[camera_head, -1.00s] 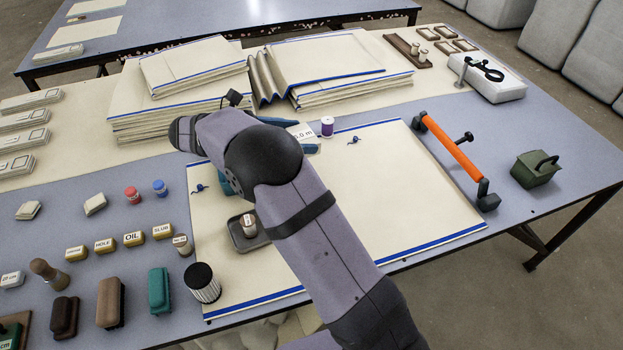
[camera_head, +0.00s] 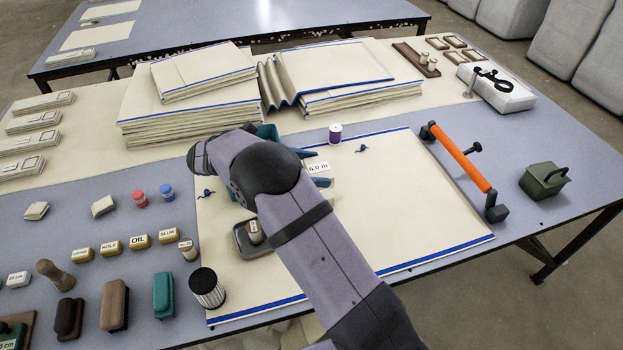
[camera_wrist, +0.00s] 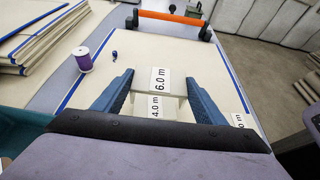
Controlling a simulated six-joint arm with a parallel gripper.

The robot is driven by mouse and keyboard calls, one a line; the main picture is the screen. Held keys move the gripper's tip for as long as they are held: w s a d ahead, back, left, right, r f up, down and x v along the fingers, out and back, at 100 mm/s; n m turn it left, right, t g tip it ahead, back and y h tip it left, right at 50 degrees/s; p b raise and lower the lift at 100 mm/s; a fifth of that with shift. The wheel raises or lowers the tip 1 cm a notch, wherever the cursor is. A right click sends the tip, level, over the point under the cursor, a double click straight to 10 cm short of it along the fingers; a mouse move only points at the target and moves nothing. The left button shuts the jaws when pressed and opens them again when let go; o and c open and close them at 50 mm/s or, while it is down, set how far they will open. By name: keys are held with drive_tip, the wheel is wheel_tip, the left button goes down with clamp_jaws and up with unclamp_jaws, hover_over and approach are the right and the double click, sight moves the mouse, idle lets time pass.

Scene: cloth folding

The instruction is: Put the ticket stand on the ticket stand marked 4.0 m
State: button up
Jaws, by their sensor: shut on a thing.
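A pale ticket stand marked 6.0 m (camera_wrist: 160,79) is between the fingertips of my gripper (camera_wrist: 159,80), which is shut on it. Its label also shows in the head view (camera_head: 318,167), above the cream cloth. A second pale stand marked 4.0 m (camera_wrist: 155,107) shows just below it in the wrist view, between the blue fingers and partly covered. I cannot tell whether the two stands touch. A third label (camera_wrist: 239,121), ending in "0 m", is partly hidden beside the right finger.
The cream cloth (camera_head: 400,210) with blue edges lies below, mostly bare on its right. A purple spool (camera_head: 335,133) stands at its far edge. An orange-handled bar (camera_head: 462,160) lies along the right. A tray (camera_head: 243,240) and a striped cylinder (camera_head: 206,287) are near the front left.

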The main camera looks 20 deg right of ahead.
drive_tip(key=shift+f, duration=1.9)
drive_tip(key=shift+f, duration=0.15)
drive_tip(key=o, duration=1)
drive_tip(key=shift+o, duration=0.2)
drive_tip(key=v, duration=1.2)
drive_tip(key=shift+b, duration=0.4)
